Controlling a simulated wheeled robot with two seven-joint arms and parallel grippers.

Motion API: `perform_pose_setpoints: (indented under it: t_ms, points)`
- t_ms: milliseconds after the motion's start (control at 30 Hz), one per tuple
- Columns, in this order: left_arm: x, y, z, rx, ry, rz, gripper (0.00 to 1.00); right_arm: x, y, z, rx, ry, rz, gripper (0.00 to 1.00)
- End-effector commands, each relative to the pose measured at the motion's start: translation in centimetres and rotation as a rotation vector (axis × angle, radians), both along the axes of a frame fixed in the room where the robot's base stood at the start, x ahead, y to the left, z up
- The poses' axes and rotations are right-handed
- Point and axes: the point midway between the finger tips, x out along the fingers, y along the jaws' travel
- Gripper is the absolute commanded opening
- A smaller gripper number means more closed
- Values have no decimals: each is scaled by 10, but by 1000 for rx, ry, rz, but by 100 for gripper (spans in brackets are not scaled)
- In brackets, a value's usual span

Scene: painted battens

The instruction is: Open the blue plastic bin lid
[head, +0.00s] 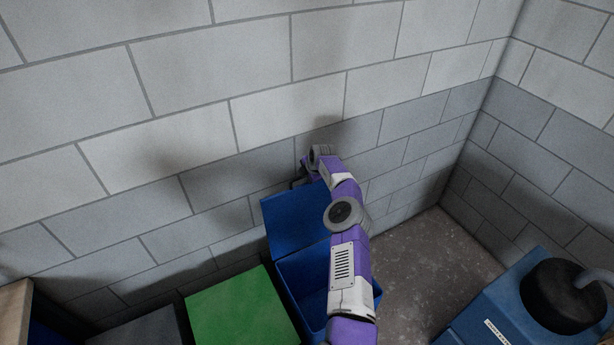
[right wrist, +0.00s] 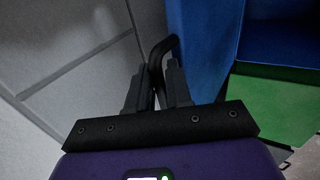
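The blue plastic bin (head: 300,287) stands by the wall, and its inside shows. Its lid (head: 290,222) is swung up and stands raised at the wall side. My right arm reaches over the bin, and my right gripper (head: 297,183) is at the lid's top edge, mostly hidden by my wrist. In the right wrist view, the gripper's black fingers (right wrist: 156,88) close on both sides of a bent black handle (right wrist: 160,47) by the blue lid (right wrist: 200,45). My left gripper is not in view.
A green bin lid (head: 240,312) is left of the blue bin, with a dark grey one (head: 140,330) beyond it. A blue machine with a black round top (head: 564,296) stands at the lower right. The block wall is close behind; bare floor (head: 425,255) lies to the right.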

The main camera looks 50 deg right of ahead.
Motion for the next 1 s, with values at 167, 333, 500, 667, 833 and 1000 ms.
perform_pose_setpoints:
  t_ms: [167,333,500,667,833,1000]
  points:
    - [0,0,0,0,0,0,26,-1,2,-5,7,9,4,34]
    - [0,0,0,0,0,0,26,-2,2,-5,7,10,4,34]
    - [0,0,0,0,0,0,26,-6,2,3,4,9,4,34]
    - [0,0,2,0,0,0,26,-13,5,19,1,5,2,34]
    - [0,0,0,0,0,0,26,-23,9,40,-3,0,1,34]
    - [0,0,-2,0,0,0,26,-32,13,59,-4,-1,0,34]
